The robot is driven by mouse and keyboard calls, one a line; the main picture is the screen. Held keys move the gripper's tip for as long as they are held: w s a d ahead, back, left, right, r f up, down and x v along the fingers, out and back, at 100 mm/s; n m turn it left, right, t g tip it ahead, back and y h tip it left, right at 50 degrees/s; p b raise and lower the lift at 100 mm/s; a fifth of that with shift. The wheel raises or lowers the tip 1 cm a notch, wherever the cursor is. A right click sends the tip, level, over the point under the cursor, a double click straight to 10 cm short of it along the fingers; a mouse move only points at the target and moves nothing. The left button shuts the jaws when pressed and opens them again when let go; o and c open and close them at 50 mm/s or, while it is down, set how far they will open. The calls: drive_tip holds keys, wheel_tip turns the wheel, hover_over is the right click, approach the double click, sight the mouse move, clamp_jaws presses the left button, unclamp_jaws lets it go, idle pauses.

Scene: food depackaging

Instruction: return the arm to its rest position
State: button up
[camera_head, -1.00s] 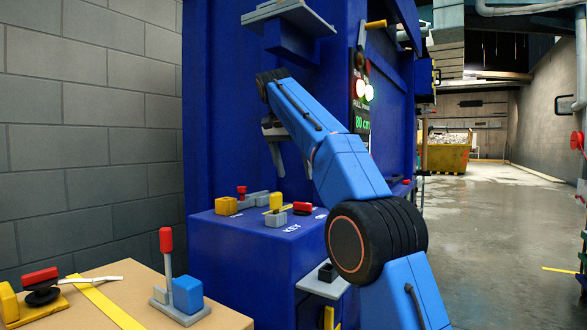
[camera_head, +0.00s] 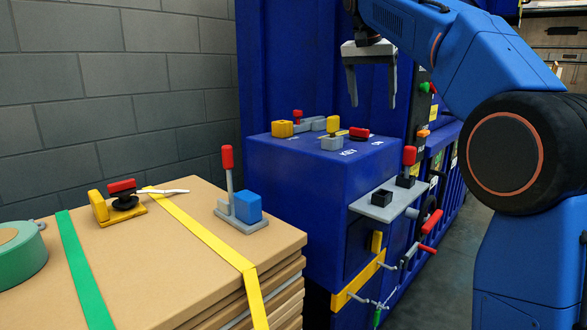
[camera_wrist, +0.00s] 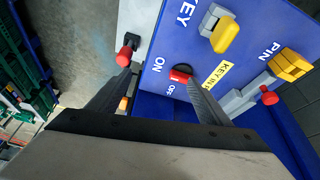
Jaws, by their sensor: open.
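My gripper (camera_head: 372,82) hangs open and empty above the blue control box (camera_head: 290,165), with its fingers pointing down. My blue arm reaches in from the right of the head view. In the wrist view my gripper (camera_wrist: 155,95) has its two fingers spread wide. The red knob by the ON and OFF labels (camera_wrist: 180,74) shows close to the right finger, and a red-topped lever (camera_wrist: 125,56) shows by the left finger. Neither finger is seen gripping anything.
A cardboard stack (camera_head: 160,265) with yellow and green straps stands at the left. It carries a red-handled lever (camera_head: 228,172), a strapping tool (camera_head: 124,194) and a green tape roll (camera_head: 18,252). A grey shelf (camera_head: 385,205) juts from the box. Open floor lies at the lower right.

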drive_tip(key=s+d+f+n, duration=0.1)
drive_tip(key=s+d+f, duration=0.15)
drive_tip(key=s, duration=0.25)
drive_tip(key=s+d+f+n, duration=0.1)
drive_tip(key=s+f, duration=0.2)
drive_tip(key=s, duration=0.3)
drive_tip(key=s+d+f+n+y, duration=0.1)
drive_tip(key=s+f+n, duration=0.1)
drive_tip(key=s+f, duration=1.3)
drive_tip(key=s+d+f+n+t+y, duration=0.1)
drive_tip(key=s+d+f+n, duration=0.1)
drive_tip(key=s+f, duration=1.3)
wheel_tip(320, 180, down, 5)
drive_tip(key=shift+s+d+n+y, duration=0.15)
drive_tip(key=shift+s+n+y, duration=0.05)
drive_tip(key=shift+n+y, duration=0.1)
drive_tip(key=shift+c, duration=0.6)
